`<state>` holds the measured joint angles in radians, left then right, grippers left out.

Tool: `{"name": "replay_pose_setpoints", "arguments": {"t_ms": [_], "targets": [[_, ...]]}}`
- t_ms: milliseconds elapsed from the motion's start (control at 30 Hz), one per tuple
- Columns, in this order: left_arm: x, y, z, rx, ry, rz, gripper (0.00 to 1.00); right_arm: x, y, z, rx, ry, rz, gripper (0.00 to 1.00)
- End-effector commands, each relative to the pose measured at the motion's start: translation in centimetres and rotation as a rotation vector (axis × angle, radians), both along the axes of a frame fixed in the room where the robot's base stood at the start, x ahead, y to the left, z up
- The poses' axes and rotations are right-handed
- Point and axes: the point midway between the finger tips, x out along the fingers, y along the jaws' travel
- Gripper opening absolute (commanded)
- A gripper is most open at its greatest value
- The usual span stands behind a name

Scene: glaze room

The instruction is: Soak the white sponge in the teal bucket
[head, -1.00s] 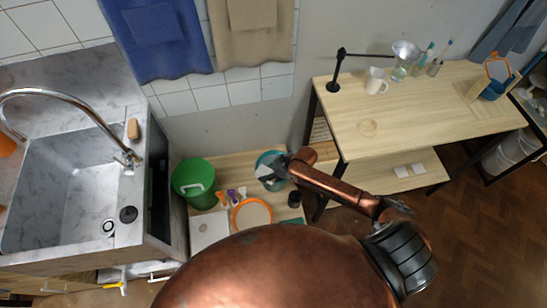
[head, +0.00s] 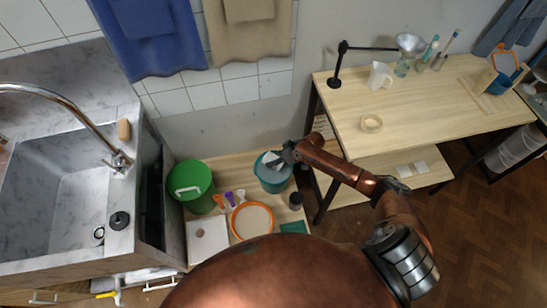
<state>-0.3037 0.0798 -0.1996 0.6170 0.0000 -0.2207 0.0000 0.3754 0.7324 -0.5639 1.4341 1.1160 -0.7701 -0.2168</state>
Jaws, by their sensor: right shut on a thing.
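The teal bucket (head: 273,184) stands on the low wooden surface near the wall, right of the green bucket. My right gripper (head: 276,161) reaches in from the right and is at the bucket's mouth. It is shut on the white sponge (head: 269,158), which shows as a small pale patch at the bucket's opening. The gripper partly hides the sponge and the inside of the bucket, so I cannot tell how deep the sponge is or whether it touches water. My left gripper is not in view.
A green bucket (head: 190,183) stands left of the teal one. An orange-rimmed round item (head: 252,220), a white board (head: 207,241), small tools and a dark cup (head: 296,200) lie in front. A wooden table (head: 425,105) stands right, a marble sink (head: 60,180) left.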

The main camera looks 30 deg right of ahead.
Motion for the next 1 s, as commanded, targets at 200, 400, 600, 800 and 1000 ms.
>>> {"name": "replay_pose_setpoints", "arguments": {"t_ms": [200,400,600,800,1000], "targets": [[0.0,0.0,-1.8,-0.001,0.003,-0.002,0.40,-0.1,0.0,-2.6,0.000,0.003,0.000,0.25],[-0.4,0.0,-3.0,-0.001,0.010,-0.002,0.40,0.0,0.0,-4.5,-0.001,0.002,0.000,0.25],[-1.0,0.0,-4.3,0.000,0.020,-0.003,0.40,0.0,0.0,-6.4,-0.001,0.002,0.000,0.25],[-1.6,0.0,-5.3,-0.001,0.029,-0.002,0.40,0.0,0.0,-7.9,0.001,0.002,0.000,0.25],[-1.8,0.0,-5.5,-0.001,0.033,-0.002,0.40,0.0,0.0,-8.3,0.000,0.000,0.001,0.25]]}}
